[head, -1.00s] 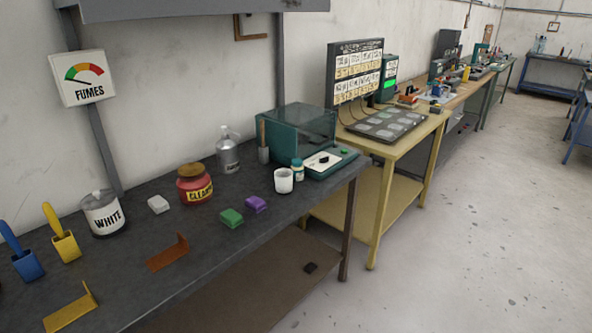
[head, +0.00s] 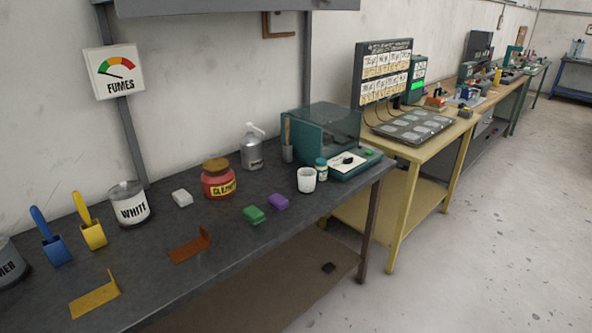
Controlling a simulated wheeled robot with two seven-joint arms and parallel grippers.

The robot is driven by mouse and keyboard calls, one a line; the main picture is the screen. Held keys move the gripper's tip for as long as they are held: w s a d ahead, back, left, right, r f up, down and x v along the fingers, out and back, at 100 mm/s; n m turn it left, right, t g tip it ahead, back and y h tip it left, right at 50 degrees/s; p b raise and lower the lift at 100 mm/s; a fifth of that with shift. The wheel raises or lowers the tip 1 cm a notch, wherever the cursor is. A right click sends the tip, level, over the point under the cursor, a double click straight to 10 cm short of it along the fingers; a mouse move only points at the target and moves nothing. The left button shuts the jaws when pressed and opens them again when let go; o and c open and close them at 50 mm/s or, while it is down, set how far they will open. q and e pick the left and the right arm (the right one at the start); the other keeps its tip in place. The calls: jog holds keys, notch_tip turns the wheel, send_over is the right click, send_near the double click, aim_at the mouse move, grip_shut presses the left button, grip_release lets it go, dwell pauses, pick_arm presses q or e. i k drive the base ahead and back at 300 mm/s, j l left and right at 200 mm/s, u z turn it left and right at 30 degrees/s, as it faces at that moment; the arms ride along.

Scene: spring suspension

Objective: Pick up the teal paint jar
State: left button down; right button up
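A small jar with a teal lid and a pale label (head: 321,169) stands upright on the dark workbench (head: 235,232), in the head view right of the middle. It looks like the teal paint jar. A white cup (head: 306,180) stands just in front and to the left of it and hides a little of its side. The teal machine with a clear cover (head: 325,132) is right behind it. Neither of my grippers is in view.
A purple block (head: 278,202) and a green block (head: 254,215) lie left of the cup. A red jar (head: 219,183), a white-labelled can (head: 129,204) and a grey bottle (head: 252,152) stand further left. Open floor (head: 450,260) lies right of the bench.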

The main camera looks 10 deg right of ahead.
aim_at(321, 166)
jog(key=i+l+u, duration=0.25)
jog(key=l+u, duration=0.25)
jog(key=l, duration=0.2)
jog(key=i+l+u, duration=0.25)
jog(key=l, duration=0.15)
jog(key=k+j, duration=0.05)
jog(key=k, duration=0.05)
